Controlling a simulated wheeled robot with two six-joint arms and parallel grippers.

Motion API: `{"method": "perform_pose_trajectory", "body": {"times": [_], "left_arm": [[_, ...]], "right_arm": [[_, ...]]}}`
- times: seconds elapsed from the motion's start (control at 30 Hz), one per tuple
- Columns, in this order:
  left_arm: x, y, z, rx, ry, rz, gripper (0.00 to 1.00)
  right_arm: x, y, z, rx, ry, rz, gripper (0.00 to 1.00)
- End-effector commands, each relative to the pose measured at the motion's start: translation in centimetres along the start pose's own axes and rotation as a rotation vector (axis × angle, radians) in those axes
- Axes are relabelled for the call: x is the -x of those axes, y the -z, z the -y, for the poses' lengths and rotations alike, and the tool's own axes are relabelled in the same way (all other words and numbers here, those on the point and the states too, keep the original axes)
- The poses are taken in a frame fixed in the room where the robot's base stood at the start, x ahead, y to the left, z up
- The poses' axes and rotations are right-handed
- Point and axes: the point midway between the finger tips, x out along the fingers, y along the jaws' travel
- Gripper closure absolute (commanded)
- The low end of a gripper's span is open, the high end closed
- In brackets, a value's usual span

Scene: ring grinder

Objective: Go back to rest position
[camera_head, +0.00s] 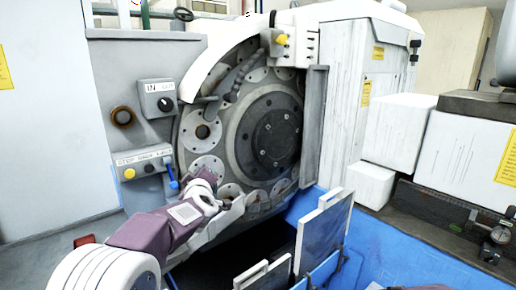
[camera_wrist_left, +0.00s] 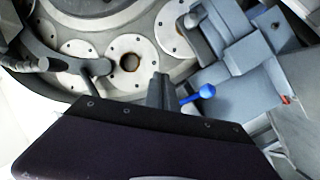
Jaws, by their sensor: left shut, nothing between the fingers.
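My left arm comes in from the lower left in the head view. Its gripper (camera_head: 212,199) is in front of the lower left part of the grinder's round disc (camera_head: 270,135). In the left wrist view the dark fingers of this gripper (camera_wrist_left: 160,91) are together with nothing between them. A blue-knobbed lever (camera_wrist_left: 204,92) shows just right of the fingers there. In the head view this blue lever (camera_head: 172,183) is left of the gripper, below the button panel. I cannot tell whether the gripper touches anything. My right gripper is not in view.
A control box with a black knob (camera_head: 165,104) and a panel with yellow and black buttons (camera_head: 143,167) are on the grey wall left of the disc. A blue bin (camera_head: 380,250) with upright plates (camera_head: 322,232) stands at the lower right. White blocks (camera_head: 370,185) are further right.

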Motion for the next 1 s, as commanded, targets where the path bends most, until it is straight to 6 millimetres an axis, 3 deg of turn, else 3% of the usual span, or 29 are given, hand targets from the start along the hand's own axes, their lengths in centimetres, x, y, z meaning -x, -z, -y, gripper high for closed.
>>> {"method": "perform_pose_trajectory", "body": {"times": [0.07,0.17,0.3,0.4,0.5,0.6,0.7,1.0], "left_arm": [[2.9,-2.2,3.8,-0.152,0.023,0.153,1.00],[8.0,-7.2,9.7,-0.343,0.070,0.404,1.00],[16.4,-13.3,18.0,-0.546,0.153,0.743,1.00],[22.8,-16.4,23.2,-0.664,0.214,0.969,1.00],[28.0,-18.0,27.3,-0.752,0.274,1.157,1.00],[31.5,-18.4,29.7,-0.810,0.318,1.285,1.00],[33.2,-18.2,30.6,-0.838,0.348,1.356,1.00],[33.4,-18.2,30.6,-0.830,0.358,1.367,1.00]], "right_arm": [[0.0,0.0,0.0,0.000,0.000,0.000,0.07],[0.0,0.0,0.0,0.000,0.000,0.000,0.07],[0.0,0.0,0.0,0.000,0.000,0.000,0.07],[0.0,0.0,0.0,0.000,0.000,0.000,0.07],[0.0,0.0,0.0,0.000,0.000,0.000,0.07],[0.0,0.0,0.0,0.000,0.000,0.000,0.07],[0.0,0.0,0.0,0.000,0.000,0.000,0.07],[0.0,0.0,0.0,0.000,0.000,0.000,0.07]]}}
